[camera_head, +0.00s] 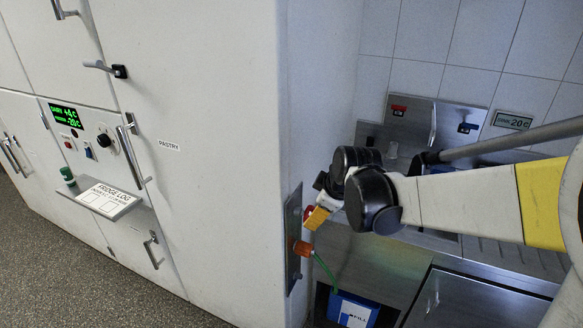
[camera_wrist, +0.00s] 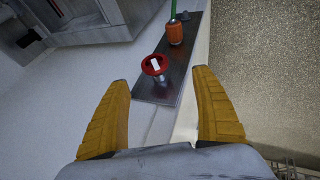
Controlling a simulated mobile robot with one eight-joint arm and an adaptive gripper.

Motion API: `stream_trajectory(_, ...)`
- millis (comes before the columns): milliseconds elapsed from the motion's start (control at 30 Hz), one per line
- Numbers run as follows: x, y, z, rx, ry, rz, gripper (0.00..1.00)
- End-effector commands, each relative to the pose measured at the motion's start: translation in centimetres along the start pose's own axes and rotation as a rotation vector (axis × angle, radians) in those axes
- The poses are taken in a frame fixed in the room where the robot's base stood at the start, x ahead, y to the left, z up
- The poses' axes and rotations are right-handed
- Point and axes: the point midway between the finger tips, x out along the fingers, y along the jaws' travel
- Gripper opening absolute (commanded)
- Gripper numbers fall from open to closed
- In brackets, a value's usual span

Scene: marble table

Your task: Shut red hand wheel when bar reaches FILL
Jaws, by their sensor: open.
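The red hand wheel (camera_wrist: 154,65), with a white mark across it, stands out on a short stem from a metal plate (camera_wrist: 150,92). In the head view only a bit of red (camera_head: 309,211) shows behind my fingers. My gripper (camera_wrist: 162,78) is open, its yellow fingers spread to either side of the wheel's line and apart from it. In the head view my gripper (camera_head: 317,217) is close to the plate. A blue container (camera_head: 338,300) with a white label (camera_head: 355,315) reading FILL stands below; I cannot read a bar level on it.
An orange hose fitting (camera_head: 302,248) sits on the plate below the wheel, with a green hose (camera_head: 325,268) running to the container. A large white fridge cabinet (camera_head: 210,80) fills the left. A steel sink counter (camera_head: 480,285) lies behind and below my arm.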

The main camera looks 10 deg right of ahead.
Motion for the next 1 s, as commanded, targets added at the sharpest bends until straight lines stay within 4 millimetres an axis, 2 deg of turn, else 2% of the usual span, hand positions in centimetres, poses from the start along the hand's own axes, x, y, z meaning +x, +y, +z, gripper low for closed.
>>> stream_trajectory(100, 0.8, 0.9, -0.5, -0.052, 0.003, -0.005, 0.76)
stream_trajectory(267, 2.7, 0.8, -0.4, -0.065, 0.003, -0.007, 0.76)
stream_trajectory(500, 7.5, 0.8, -0.3, -0.065, 0.003, -0.006, 0.76)
stream_trajectory(700, 10.6, 0.8, -0.4, -0.063, 0.003, -0.005, 0.76)
stream_trajectory(833, 11.6, 0.8, -0.4, -0.063, 0.003, -0.005, 0.76)
stream_trajectory(1000, 11.8, 0.8, -0.5, -0.062, 0.003, -0.005, 0.76)
